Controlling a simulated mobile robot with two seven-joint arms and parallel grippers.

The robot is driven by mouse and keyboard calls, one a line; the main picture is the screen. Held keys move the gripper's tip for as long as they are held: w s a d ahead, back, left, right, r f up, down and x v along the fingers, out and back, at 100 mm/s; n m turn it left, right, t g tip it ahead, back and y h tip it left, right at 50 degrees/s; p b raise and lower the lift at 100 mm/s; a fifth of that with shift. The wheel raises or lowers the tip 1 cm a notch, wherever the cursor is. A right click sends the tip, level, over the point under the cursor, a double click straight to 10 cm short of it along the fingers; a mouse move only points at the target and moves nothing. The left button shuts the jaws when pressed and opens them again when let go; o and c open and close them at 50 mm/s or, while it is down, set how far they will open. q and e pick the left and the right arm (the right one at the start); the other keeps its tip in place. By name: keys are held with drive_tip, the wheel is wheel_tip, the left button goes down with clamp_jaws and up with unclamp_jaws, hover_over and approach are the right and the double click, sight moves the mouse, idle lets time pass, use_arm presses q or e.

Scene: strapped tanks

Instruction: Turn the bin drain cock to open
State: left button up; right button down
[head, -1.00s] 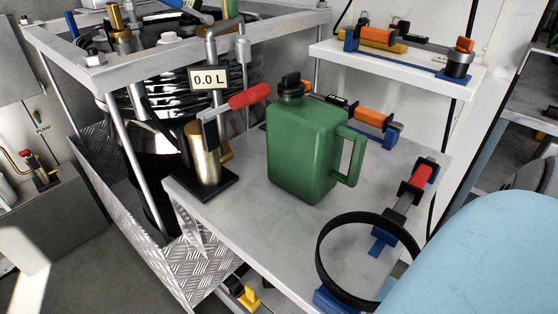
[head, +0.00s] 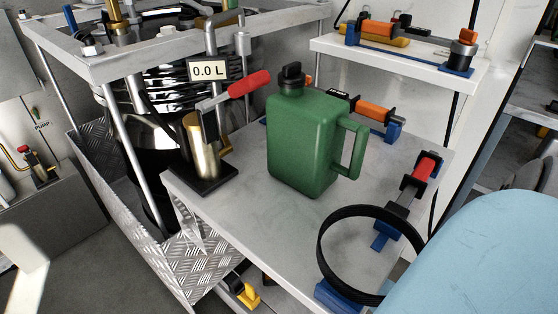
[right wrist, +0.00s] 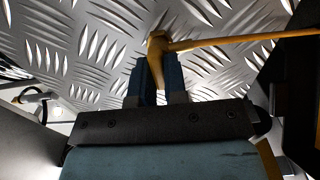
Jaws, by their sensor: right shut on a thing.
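In the right wrist view, a brass-coloured lever (right wrist: 240,41) runs in from the right in front of the bin's diamond-plate metal (right wrist: 90,45). It looks like the bin drain cock's handle. My right gripper (right wrist: 158,72) is shut on its bent left end, between two dark blue fingers. The cock's body is not clear in this view. In the head view the diamond-plate bin (head: 195,262) stands below the strapped tank (head: 165,85). A small yellow part (head: 248,296) shows under the bench edge; I cannot tell what it belongs to. My left gripper is not in view.
A green jerrycan (head: 305,145), a brass valve with a red lever (head: 198,145) and a black strap ring (head: 322,250) are on the grey bench (head: 255,215). Clamps line the bench's right side. A white shelf (head: 400,62) stands behind.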

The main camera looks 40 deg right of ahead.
drive_tip(key=c, duration=1.2)
unclamp_jaws()
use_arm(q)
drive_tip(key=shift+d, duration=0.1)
use_arm(e)
drive_tip(key=shift+o, duration=0.2)
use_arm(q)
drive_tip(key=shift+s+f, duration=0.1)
